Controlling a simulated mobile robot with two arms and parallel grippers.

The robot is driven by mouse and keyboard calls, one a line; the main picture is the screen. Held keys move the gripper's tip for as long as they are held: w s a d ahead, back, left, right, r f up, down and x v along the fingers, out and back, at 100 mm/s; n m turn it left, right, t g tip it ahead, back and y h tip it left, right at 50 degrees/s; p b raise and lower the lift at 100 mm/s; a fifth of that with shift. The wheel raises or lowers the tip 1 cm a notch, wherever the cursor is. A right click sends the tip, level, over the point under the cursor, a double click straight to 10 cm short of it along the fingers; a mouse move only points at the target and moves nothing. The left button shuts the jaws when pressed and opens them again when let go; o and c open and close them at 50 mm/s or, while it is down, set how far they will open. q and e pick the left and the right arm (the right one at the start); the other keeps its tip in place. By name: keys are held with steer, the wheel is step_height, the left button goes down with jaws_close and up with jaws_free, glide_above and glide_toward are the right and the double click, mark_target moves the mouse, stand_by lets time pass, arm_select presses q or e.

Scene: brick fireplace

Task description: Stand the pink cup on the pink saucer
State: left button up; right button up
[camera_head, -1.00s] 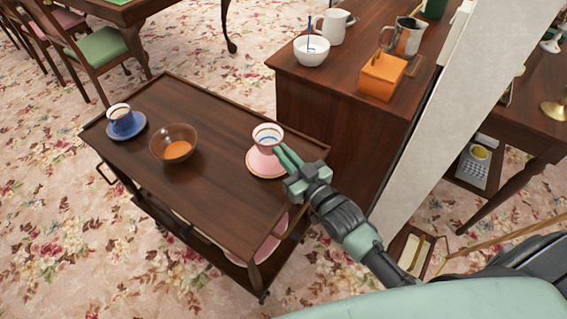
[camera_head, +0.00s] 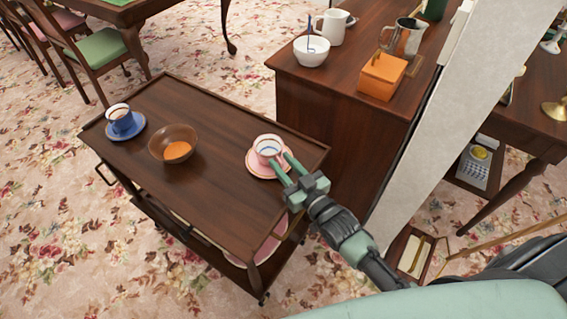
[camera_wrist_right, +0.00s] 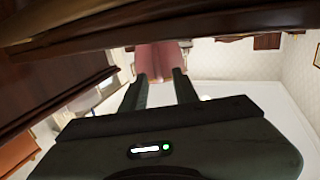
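The pink cup (camera_head: 268,152), with a white inside and a dark ring, is upright on the pink saucer (camera_head: 253,167) near the right end of the trolley's top. The cup looks slightly off the saucer's middle, toward the back. My right gripper (camera_head: 282,164) is at the cup's lower right. Its two fingers are apart, with the tips close to the cup; I cannot tell whether they touch it. In the right wrist view the open fingers (camera_wrist_right: 160,77) have a pinkish shape, likely the cup (camera_wrist_right: 162,58), just beyond the tips. My left gripper is not in view.
The dark wooden trolley (camera_head: 200,205) also holds a brown bowl (camera_head: 174,143) with orange inside and a blue cup (camera_head: 120,120) on a blue saucer (camera_head: 138,130). A cabinet (camera_head: 340,75) with an orange box (camera_head: 382,76) stands behind. The trolley's front middle is clear.

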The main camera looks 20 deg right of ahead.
steer(key=shift+r, duration=0.2)
steer(key=v, duration=1)
steer(key=shift+s+b, duration=0.3)
steer(key=shift+s+d, duration=0.25)
steer(key=shift+s, duration=0.45)
